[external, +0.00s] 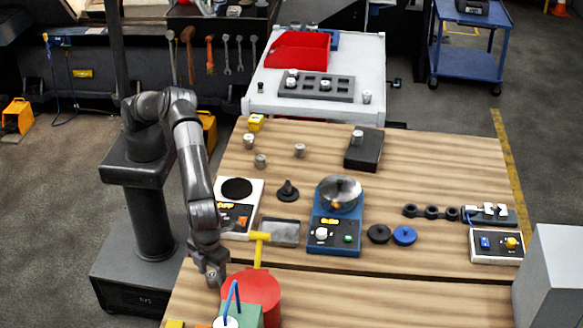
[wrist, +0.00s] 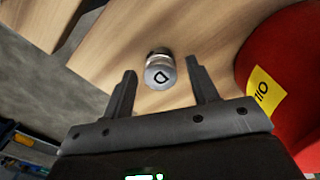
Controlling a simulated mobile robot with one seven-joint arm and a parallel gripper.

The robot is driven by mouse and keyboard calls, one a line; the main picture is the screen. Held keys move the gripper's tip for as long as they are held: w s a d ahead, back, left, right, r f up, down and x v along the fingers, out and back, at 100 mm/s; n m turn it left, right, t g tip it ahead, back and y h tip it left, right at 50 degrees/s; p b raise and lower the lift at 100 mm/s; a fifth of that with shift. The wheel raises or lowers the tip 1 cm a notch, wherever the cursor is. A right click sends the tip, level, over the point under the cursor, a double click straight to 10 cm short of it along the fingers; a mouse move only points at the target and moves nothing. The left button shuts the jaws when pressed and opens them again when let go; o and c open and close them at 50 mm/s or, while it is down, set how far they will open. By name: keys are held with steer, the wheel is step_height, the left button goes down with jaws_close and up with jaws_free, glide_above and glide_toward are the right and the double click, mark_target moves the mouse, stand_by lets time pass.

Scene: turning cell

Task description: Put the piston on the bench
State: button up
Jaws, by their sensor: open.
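A small silver piston (wrist: 159,72) with a dark mark on its end shows in the wrist view, over the wooden bench (wrist: 215,30). My gripper (wrist: 162,68) is open, with one finger on each side of the piston in the picture; I see no contact. In the external view my gripper (external: 213,277) is low at the left edge of the bench (external: 440,170), beside the red round container (external: 256,292). The piston at my gripper cannot be made out there. Similar metal pieces stand at the back of the bench (external: 299,150).
The red container with a yellow label (wrist: 264,95) is close on the right in the wrist view. A yellow hammer-shaped thing (external: 259,248), a grey tray (external: 280,232) and a white scale (external: 238,208) are nearby. A white cart (external: 375,60) stands behind the bench.

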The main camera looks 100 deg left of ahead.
mark_target(212, 274)
steer(key=w+a+r+n+t, duration=0.1)
steer(key=a+r, duration=0.2)
steer(key=r, duration=0.6)
steer(key=w+a+r+n, duration=0.1)
steer(key=a+r, duration=0.3)
steer(key=r, duration=0.4)
steer(key=a+r+n+t, duration=0.1)
steer(key=a+r+n, duration=0.25)
steer(key=a, duration=0.65)
steer(key=a+r+n, duration=0.2)
steer(key=a+r, duration=0.2)
steer(key=a, duration=0.5)
steer(key=a+r+n+t, duration=0.1)
steer(key=a+r+n, duration=0.2)
steer(key=a, duration=0.7)
steer(key=s+a+f+n+t, duration=0.1)
steer(key=s+a+n, duration=0.3)
steer(key=a, duration=0.5)
steer(key=s+a+n, duration=0.3)
steer(key=s+a, duration=0.3)
steer(key=a, duration=0.2)
steer(key=s+a+f+n+t, duration=0.1)
steer(key=s+a+f+n, duration=0.5)
steer(key=s+a, duration=0.3)
steer(key=shift+s+a+f+t, duration=0.2)
steer(key=shift+s+f+t, duration=0.1)
steer(key=shift+s+f, duration=0.5)
